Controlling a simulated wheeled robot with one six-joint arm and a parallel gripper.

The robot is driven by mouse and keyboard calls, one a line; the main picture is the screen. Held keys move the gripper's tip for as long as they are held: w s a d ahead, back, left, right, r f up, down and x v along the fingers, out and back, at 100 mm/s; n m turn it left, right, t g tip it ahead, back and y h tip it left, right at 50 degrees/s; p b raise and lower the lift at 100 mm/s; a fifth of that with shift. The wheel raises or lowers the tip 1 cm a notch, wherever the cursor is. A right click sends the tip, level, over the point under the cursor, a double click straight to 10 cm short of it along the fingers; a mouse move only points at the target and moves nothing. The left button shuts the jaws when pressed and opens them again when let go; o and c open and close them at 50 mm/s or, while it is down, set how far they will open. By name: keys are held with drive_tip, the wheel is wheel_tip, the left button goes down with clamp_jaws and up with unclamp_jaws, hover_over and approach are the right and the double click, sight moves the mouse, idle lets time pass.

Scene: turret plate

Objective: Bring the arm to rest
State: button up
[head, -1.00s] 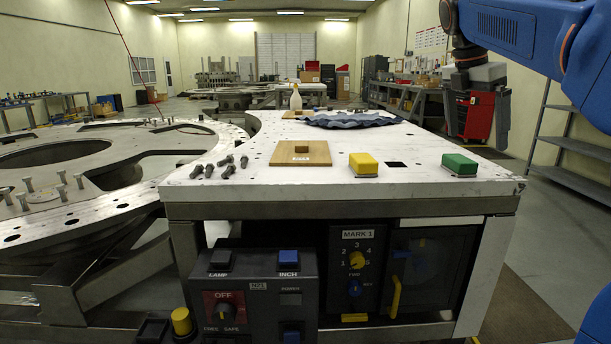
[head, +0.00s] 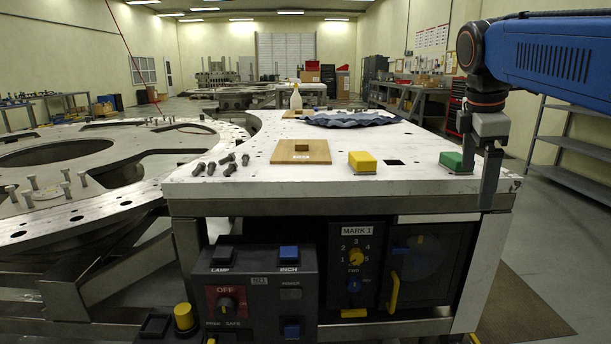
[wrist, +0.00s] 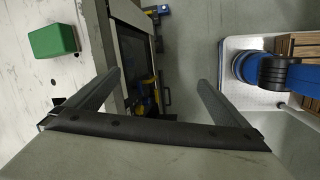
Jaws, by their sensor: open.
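My gripper (head: 480,178) points down at the right front corner of the white bench plate (head: 226,187). It is open and empty. In the wrist view its two fingers (wrist: 160,80) stand wide apart, with the bench's front edge and the dark control panel below between them. My blue arm reaches in from the upper right.
A yellow block (head: 362,162), a wooden board (head: 300,157), several bolts (head: 228,166) and a dark blue cloth (head: 352,119) lie on the plate. A control box (head: 256,295) stands below at the front. Grey shelving (head: 575,150) is at right, with open floor before it.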

drive_tip(key=s+a+f+m+t+y, duration=0.1)
drive_tip(key=s+a+f+m, duration=0.2)
drive_tip(key=s+f+m, duration=0.4)
drive_tip(key=s+a+f+m+t+y, duration=0.1)
drive_tip(key=s+a+f+m, duration=0.2)
drive_tip(key=s+f+m, duration=0.5)
drive_tip(key=s+f, duration=0.5)
drive_tip(key=f, duration=0.6)
drive_tip(key=shift+s+a+f+t, duration=0.15)
drive_tip(key=shift+f+t, duration=0.15)
drive_tip(key=shift+f, duration=0.1)
